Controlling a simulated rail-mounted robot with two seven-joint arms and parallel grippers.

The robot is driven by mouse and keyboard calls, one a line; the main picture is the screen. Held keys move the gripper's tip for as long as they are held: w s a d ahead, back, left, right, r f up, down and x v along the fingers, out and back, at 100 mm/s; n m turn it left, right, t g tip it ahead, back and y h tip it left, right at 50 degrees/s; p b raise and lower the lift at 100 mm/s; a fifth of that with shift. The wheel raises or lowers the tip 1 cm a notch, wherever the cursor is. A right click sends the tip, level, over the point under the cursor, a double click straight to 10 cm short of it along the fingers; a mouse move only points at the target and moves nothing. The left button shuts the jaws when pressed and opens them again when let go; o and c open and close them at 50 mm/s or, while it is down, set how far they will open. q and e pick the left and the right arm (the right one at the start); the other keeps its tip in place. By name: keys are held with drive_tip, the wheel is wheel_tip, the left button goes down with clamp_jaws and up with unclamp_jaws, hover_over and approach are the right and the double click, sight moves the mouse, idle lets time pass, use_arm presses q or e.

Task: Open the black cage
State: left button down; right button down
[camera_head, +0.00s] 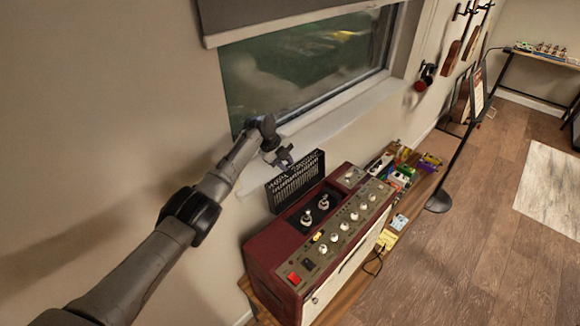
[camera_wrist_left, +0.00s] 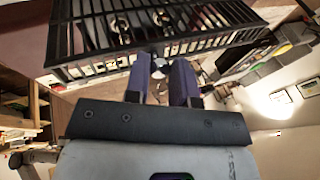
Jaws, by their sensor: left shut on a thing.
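The black cage (camera_head: 297,182) is a slatted cover at the back of the red amplifier (camera_head: 268,247). It stands raised and tilted up, so the amplifier's recess with two tubes (camera_head: 307,217) shows uncovered in front of it. My left gripper (camera_head: 284,160) is at the cage's upper edge. In the left wrist view the cage's bars (camera_wrist_left: 90,40) fill the top, and the two fingers (camera_wrist_left: 160,78) close around a small part at its edge. The exact contact is partly hidden. My right gripper is not in view.
The amplifier stands on a wooden bench (camera_head: 350,290) by the window sill (camera_head: 345,115). Several coloured pedals (camera_head: 400,177) lie beyond it. A black stand (camera_head: 438,202) is on the floor to the right. The wall is close behind my left arm.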

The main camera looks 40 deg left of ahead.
use_arm(q)
drive_tip(key=shift+a+f, duration=0.15)
drive_tip(key=c, duration=1.3)
unclamp_jaws()
drive_tip(key=shift+s, duration=0.1)
drive_tip(key=shift+o, duration=0.2)
drive_tip(key=shift+r, duration=0.5)
drive_tip(key=d+r+b, duration=0.1)
drive_tip(key=d+r, duration=0.9)
drive_tip(key=d, duration=0.1)
drive_tip(key=shift+w+d+b, duration=0.3)
drive_tip(key=shift+d+b, duration=0.05)
